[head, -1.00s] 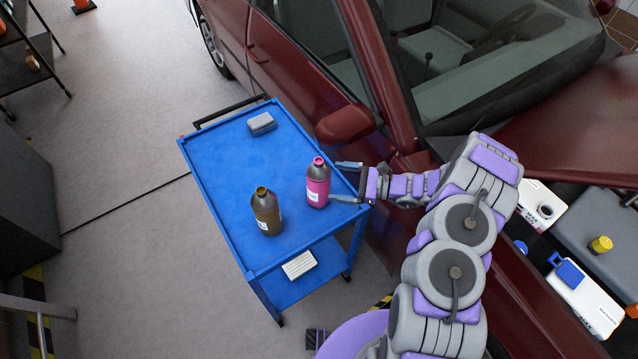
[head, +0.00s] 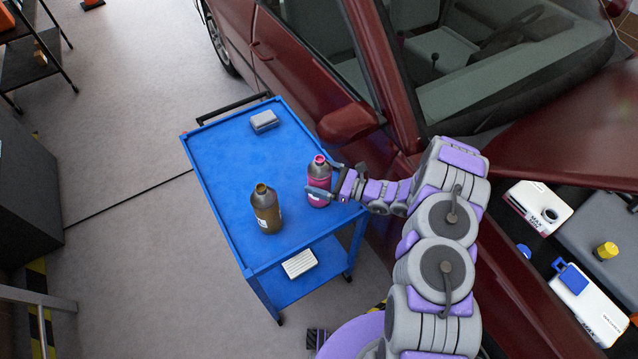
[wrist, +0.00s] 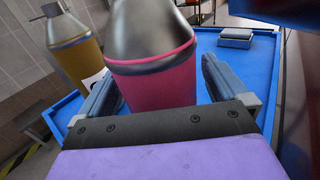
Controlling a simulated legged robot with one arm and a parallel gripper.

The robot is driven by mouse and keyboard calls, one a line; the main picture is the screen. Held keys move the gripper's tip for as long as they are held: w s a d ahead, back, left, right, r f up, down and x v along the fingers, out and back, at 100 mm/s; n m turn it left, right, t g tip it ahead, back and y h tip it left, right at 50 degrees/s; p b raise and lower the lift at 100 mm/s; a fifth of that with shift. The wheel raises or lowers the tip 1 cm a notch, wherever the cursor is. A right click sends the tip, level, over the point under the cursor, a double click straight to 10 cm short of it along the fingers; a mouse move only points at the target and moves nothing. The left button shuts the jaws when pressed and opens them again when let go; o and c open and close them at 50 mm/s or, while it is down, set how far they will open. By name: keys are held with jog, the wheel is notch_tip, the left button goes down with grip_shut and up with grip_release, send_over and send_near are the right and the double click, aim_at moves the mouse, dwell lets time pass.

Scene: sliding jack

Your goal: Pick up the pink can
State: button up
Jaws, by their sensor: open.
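The pink can (head: 319,182), a pink bottle-shaped can with a grey shoulder, stands upright on the blue cart's top near its right edge. My gripper (head: 325,183) reaches it from the right. In the wrist view the pink can (wrist: 155,75) stands between the two open fingers (wrist: 160,92), one finger on each side. A gap shows at the right finger; I cannot tell whether the left finger touches it. The can's lower part is hidden behind my gripper's palm.
A brown-yellow bottle (head: 267,210) stands left of the pink can on the blue cart (head: 225,165). A grey box (head: 264,122) lies at the cart's far end. A white item (head: 299,264) is on the lower shelf. The dark red car (head: 345,122) stands close on the right.

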jog(key=shift+c, duration=0.2)
jog(key=shift+a, duration=0.25)
jog(key=c, duration=0.4)
jog(key=shift+d, duration=0.1)
jog(key=c, duration=1.1)
jog(key=shift+o, duration=0.2)
